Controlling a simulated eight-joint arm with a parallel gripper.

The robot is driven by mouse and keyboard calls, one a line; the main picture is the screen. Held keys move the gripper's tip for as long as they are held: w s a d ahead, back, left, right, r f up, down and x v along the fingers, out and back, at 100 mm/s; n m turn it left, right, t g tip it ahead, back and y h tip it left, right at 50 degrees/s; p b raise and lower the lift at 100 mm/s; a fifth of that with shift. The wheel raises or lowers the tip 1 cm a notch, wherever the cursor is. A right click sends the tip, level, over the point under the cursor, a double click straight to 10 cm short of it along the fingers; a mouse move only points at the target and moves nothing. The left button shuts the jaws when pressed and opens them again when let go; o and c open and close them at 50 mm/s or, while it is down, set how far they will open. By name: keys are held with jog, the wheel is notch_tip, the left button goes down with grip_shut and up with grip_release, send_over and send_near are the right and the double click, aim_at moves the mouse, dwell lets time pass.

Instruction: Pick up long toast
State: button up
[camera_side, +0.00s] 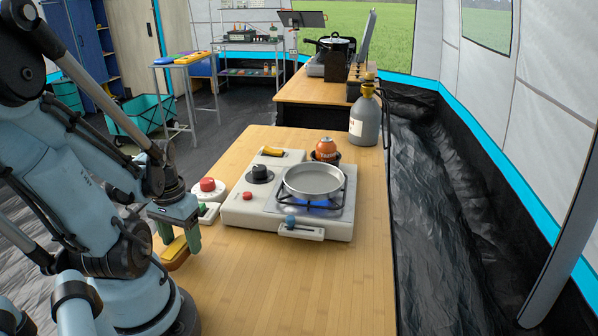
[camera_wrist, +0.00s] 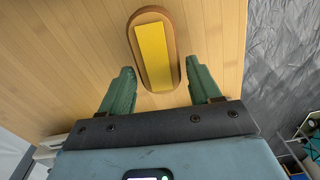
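The long toast (camera_wrist: 155,55) is a long piece with rounded ends, a brown rim and a flat yellow top, lying on the wooden table. In the side view it (camera_side: 175,250) shows at the table's left edge, partly hidden behind my arm. My gripper (camera_wrist: 160,65) is open and empty, its two green fingers spread wide. In the wrist view the near end of the toast lies between the fingers, with a gap on both sides. In the side view my gripper (camera_side: 180,232) points down above the toast. I cannot tell how high the fingertips are.
A white stove (camera_side: 240,213) with a metal pan (camera_side: 314,180) stands right of my gripper. A red button (camera_side: 207,185) on a white base is close beside my gripper. A grey gas bottle (camera_side: 365,120) stands at the back. The front of the table is clear.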

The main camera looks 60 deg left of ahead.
jog(key=c, duration=0.8)
jog(key=shift+o, duration=0.2)
jog(key=shift+r, duration=0.2)
